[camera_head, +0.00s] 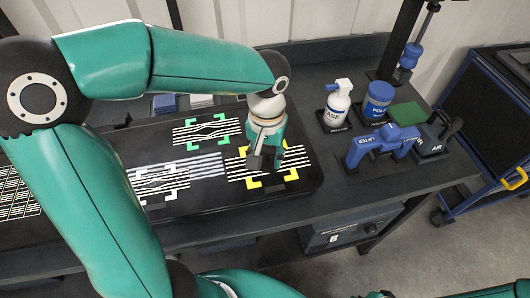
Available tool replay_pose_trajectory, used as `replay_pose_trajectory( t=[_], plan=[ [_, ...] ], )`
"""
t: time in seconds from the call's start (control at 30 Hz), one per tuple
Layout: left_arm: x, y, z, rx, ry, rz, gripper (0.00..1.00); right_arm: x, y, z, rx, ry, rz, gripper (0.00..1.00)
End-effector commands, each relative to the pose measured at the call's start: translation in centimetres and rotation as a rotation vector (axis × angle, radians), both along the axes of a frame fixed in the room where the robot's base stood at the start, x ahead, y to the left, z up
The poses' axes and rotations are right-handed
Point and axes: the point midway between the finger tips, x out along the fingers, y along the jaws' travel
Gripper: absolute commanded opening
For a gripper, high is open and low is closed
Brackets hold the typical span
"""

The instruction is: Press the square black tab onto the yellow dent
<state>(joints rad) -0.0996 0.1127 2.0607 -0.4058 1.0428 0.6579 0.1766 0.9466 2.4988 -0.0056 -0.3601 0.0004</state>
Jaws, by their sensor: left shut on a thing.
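The yellow dent is a black-and-white striped patch (294,161) framed by yellow corner marks, at the right end of the dark panel (215,208). My left gripper (264,160) points down over the left and middle part of this patch and covers some of it. It is shut on a small dark piece, which I take to be the square black tab; the fingers and piece are both dark and hard to separate. I cannot tell whether the piece touches the panel. My right gripper is not in view; only teal arm parts show at the bottom edge.
A green-marked striped patch (205,131) and a white-marked one (160,180) lie left on the panel. The front right bench is clear.

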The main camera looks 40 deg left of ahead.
Motion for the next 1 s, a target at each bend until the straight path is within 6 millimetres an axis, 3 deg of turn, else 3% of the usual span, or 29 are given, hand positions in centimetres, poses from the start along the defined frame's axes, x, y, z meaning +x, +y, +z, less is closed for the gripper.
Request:
replay_pose_trajectory(
  t=[1.0],
  plan=[
    [-0.03,0.08,-0.76,0.0,0.0,0.002,0.22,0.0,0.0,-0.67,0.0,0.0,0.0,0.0]
  ],
)
